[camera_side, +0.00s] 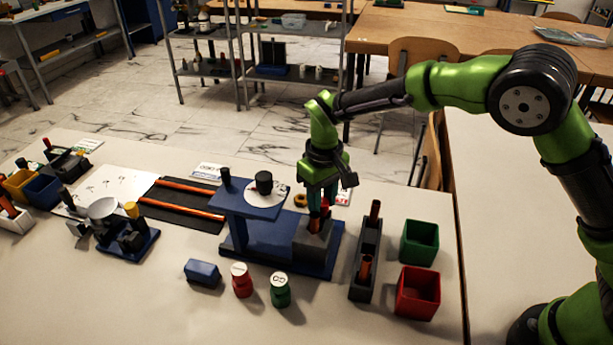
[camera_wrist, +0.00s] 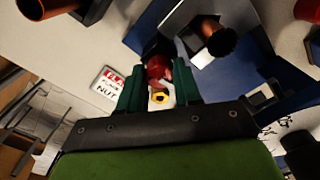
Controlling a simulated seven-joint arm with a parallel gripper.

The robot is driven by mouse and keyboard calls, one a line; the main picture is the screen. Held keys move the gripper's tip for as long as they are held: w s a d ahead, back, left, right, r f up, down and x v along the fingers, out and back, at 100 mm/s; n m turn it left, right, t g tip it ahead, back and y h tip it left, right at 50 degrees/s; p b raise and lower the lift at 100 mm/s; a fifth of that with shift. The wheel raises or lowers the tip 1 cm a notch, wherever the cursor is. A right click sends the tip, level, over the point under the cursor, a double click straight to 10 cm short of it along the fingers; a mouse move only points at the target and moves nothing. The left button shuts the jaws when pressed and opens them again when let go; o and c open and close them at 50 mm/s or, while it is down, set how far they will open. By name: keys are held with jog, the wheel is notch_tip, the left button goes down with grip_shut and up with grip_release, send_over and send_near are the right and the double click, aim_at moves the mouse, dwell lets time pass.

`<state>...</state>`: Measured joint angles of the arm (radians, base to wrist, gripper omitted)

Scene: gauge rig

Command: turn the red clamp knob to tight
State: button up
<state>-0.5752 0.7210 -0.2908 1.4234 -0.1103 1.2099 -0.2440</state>
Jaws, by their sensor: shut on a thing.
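The red clamp knob (camera_wrist: 157,68) sits between the two green fingers of my gripper (camera_wrist: 158,84) in the wrist view, and the fingers are shut on it. In the side view my gripper (camera_side: 318,206) points down at the right end of the blue gauge rig (camera_side: 266,232), beside its grey block (camera_side: 313,241). The fingers and the block hide most of the knob there. The block also shows in the wrist view, with a dark-ended copper cylinder (camera_wrist: 216,38) in it. I cannot read any tight or loose mark.
A raised blue platform (camera_side: 247,203) with a white dial and black knob stands left of my gripper. A dark rack (camera_side: 366,262) and green (camera_side: 419,242) and red (camera_side: 417,292) bins stand right. Red (camera_side: 241,281) and green (camera_side: 280,290) capped pieces stand in front.

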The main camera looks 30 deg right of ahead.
aim_at(322, 201)
jog(key=shift+m, duration=1)
jog(key=o, duration=0.8)
jog(key=shift+c, duration=0.2)
notch_tip(322, 201, up, 17)
